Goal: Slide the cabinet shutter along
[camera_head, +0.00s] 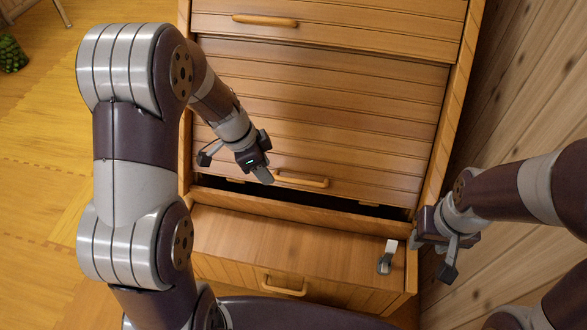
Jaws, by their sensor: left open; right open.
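The cabinet shutter (330,110) is a slatted wooden panel with a light wooden handle (302,181) near its lower edge. A dark gap shows below it. My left gripper (235,167) is open over the lower left of the shutter. One finger is just left of the handle's left end; I cannot tell whether they touch. My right gripper (416,267) is open at the cabinet's lower right edge, away from the handle. A grey piece with a dark tip over the lower ledge looks like its other finger; the link to it is hidden.
Above the shutter is a wooden front with its own handle (265,20). Below are a wooden ledge (270,236) and a lower front with a handle (285,287). A plank wall (520,90) stands close on the right. The yellow wooden floor (40,180) is mostly open at left.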

